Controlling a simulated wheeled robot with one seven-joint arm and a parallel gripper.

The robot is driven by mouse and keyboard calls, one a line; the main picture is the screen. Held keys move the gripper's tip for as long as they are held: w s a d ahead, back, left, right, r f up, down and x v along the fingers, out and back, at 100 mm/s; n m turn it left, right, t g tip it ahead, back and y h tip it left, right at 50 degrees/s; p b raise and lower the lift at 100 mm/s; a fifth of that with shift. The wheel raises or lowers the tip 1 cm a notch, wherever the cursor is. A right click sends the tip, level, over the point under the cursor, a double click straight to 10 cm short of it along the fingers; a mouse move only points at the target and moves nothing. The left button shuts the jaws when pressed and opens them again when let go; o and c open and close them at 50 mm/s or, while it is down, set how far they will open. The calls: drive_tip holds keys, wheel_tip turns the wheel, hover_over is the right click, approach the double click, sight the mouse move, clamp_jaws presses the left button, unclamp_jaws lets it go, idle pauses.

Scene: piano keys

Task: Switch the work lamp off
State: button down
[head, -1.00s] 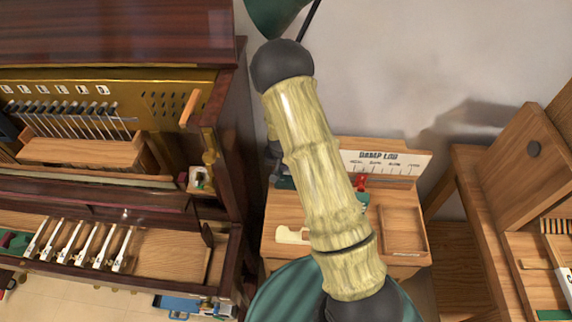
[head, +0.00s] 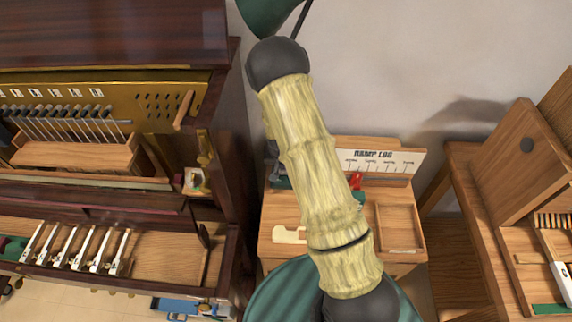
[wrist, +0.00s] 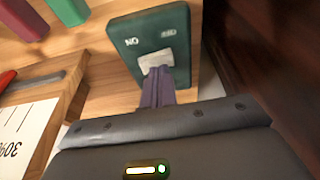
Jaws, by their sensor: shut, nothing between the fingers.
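The work lamp's dark green shade (head: 268,14) shows at the top of the head view; whether it is lit cannot be told. In the wrist view a dark green switch box (wrist: 126,50) stands on the wood, with a pale rocker (wrist: 150,57). It is marked ON at the left, with a second, hard-to-read label at the right. My gripper (wrist: 158,72) is shut and empty, its purple fingertips at the rocker's near edge, touching or very close. In the head view my arm hides the gripper and most of the switch.
A small wooden desk (head: 283,217) carries a damp log board (head: 372,163), a red item (head: 356,181) and a shallow tray (head: 399,226). An open piano (head: 108,32) stands close at left. A wooden bench (head: 484,221) stands at right. Green and maroon blocks lie near the switch.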

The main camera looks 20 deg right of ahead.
drive_tip(key=shift+a+r, duration=0.1)
drive_tip(key=shift+r, duration=0.4)
drive_tip(key=b+v, duration=0.2)
drive_tip(key=v, duration=1.4)
drive_tip(key=shift+s, duration=0.2)
drive_tip(key=shift+r, duration=0.15)
drive_tip(key=s+r+n, duration=0.2)
drive_tip(key=s, duration=0.6)
drive_tip(key=s+r+n+y, duration=0.1)
drive_tip(key=s+r, duration=0.1)
drive_tip(key=s, duration=0.6)
drive_tip(key=shift+s+d+n, duration=0.2)
drive_tip(key=shift+d+n, duration=0.15)
drive_tip(key=shift+n, duration=0.05)
